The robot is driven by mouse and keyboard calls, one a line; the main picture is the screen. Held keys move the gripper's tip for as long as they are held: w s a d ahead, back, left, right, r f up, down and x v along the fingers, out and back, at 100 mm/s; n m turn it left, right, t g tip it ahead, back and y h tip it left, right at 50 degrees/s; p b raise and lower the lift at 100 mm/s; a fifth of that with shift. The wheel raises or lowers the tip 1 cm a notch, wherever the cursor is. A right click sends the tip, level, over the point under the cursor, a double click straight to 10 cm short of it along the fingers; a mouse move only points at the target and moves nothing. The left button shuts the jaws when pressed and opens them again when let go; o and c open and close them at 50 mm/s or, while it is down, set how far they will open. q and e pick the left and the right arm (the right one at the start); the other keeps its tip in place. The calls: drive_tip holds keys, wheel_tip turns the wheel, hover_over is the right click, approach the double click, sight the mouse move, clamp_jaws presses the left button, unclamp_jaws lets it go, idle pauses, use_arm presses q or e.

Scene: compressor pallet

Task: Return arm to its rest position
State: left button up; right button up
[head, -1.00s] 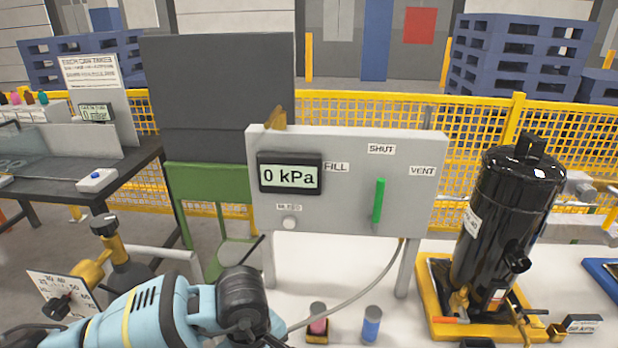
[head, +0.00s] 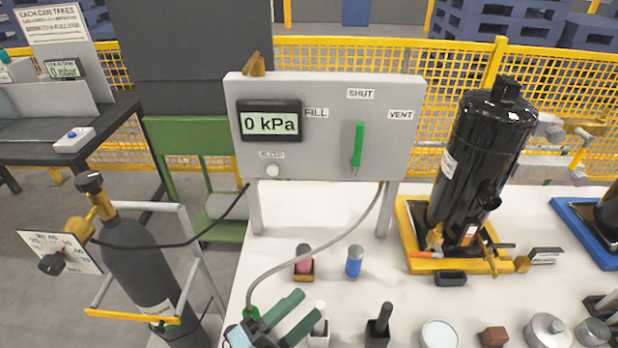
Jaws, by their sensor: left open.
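My left gripper (head: 308,303) shows at the bottom edge, left of centre, with two green fingers spread apart and nothing seen between them. Only a little of my light blue arm shows behind it. The gripper is over the white bench, in front of the grey panel (head: 323,155). The panel's display (head: 270,122) reads 0 kPa. Its green lever (head: 357,145) stands upright below the SHUT label. My right gripper is not in view.
A grey hose (head: 318,247) runs from the panel down beside my gripper. A black compressor (head: 483,160) stands on a yellow tray (head: 408,225) at right. Small parts, including a blue cylinder (head: 354,262), crowd the front. A gas cylinder (head: 148,265) stands at left.

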use_arm(q)
drive_tip(key=a+f+n+t+y, duration=0.3)
drive_tip(key=a+f+n+y, duration=0.45)
drive_tip(key=n, duration=0.25)
drive_tip(key=s+a+f+n+g+y, duration=0.3)
drive_tip(key=s+a+f+n, duration=0.2)
drive_tip(key=s+f, duration=0.3)
drive_tip(key=s+a+f+n+g+y, duration=0.4)
drive_tip(key=s+a+f+n, duration=0.2)
drive_tip(key=s+f+n, duration=0.2)
drive_tip(key=shift+s+f+g, duration=0.3)
drive_tip(key=shift+s+f, duration=0.35)
drive_tip(key=shift+f, duration=0.25)
